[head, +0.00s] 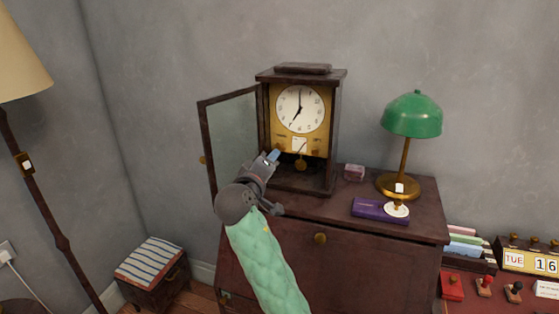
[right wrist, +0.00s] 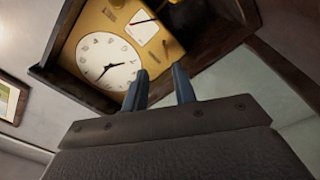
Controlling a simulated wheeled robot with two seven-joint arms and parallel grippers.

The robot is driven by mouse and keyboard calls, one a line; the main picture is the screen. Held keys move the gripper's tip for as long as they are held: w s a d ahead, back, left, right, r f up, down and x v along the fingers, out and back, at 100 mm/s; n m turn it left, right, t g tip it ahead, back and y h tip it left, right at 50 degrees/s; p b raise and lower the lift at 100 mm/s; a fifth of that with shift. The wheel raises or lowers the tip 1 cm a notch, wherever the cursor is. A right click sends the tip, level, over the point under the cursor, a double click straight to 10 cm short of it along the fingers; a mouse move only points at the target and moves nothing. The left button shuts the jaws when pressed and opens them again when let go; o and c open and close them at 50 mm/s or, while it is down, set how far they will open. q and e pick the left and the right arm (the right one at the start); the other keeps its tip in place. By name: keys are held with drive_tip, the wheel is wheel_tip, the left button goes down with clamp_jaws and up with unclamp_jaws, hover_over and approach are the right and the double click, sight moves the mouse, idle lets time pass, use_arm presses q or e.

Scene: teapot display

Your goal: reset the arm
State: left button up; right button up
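My right gripper (head: 272,157) is in front of the lower part of a dark wooden clock (head: 329,130), at the end of my arm in its green sleeve. In the right wrist view its two blue-grey fingers (right wrist: 160,88) stand apart with nothing seen between them. The clock's round white dial (head: 300,109) shows about seven o'clock. Its glass door (head: 232,135) is swung open to the left. A small white card or dial with a red mark (right wrist: 143,27) sits on the gold panel, and a brass pendulum bob (head: 300,165) hangs below. My left gripper is not in view.
The clock stands on a dark wooden cabinet (head: 400,245). To its right are a small pinkish box (head: 354,173), a purple case (head: 378,210) and a green lamp (head: 412,115). A floor lamp (head: 20,60) and a striped stool (head: 152,262) are at the left.

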drive_tip(key=shift+d, duration=0.1)
drive_tip(key=s+d+f+m+g+y, duration=0.35)
drive_tip(key=s+d+f+g, duration=0.2)
drive_tip(key=s+f, duration=0.65)
drive_tip(key=s+d+f+m+g+y, duration=0.2)
drive_tip(key=s+d+f+g+y, duration=0.3)
drive_tip(key=s+f, duration=0.65)
drive_tip(key=s+d+f+g, duration=0.2)
drive_tip(key=s+d+f, duration=0.1)
drive_tip(key=s+f, duration=0.7)
drive_tip(key=s+d+f+g+h, duration=0.1)
drive_tip(key=s+d+f+g, duration=0.2)
drive_tip(key=s+f, duration=0.8)
drive_tip(key=shift+s+d+m, duration=0.35)
drive_tip(key=shift+s+d, duration=0.3)
drive_tip(key=shift+s, duration=0.35)
drive_tip(key=shift+o, duration=0.4)
drive_tip(key=shift+h, duration=0.25)
